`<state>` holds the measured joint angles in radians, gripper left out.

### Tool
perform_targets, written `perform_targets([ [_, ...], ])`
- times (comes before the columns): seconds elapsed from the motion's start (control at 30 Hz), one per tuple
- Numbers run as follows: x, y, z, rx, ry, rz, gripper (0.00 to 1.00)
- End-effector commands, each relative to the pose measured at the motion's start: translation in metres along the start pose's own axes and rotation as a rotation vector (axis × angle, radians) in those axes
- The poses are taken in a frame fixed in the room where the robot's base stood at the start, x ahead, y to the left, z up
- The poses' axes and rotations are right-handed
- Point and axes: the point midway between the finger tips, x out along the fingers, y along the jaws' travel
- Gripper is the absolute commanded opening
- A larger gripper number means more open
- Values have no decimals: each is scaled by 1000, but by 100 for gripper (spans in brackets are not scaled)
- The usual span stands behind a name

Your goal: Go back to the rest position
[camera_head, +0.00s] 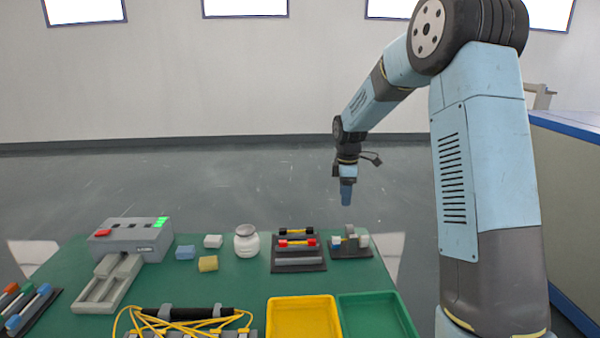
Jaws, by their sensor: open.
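My gripper (346,192) hangs pointing down from my arm, right of the picture's middle. It appears above or beyond the far right part of the green table (215,278), apart from the things on it. It is small and seen edge-on here, with its fingers overlapping. The jaws are open, and nothing shows between them.
The table holds a grey machine (135,240), blue, white and yellow blocks (208,263), a white jar (246,241), two dark racks (298,262), yellow cables (190,325), a yellow tray (333,301) and a green tray (404,312). Open floor lies beyond; a blue-edged cabinet (570,190) stands right.

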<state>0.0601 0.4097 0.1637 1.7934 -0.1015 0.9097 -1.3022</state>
Motion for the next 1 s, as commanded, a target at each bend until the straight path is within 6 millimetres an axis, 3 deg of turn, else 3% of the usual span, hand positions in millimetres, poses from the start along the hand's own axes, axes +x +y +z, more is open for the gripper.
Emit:
perform_targets([
  [0.03, -17, -10, 3, 39, -2, 19, 52],
  [0.2, -61, -44, 12, 190, 0, 68, 52],
  [0.5, -122, -112, 30, 460, 27, 152, 52],
  [0.8, -165, -187, 47, 731, 86, 226, 52],
  [1.0, -181, -238, 58, 909, 141, 266, 52],
])
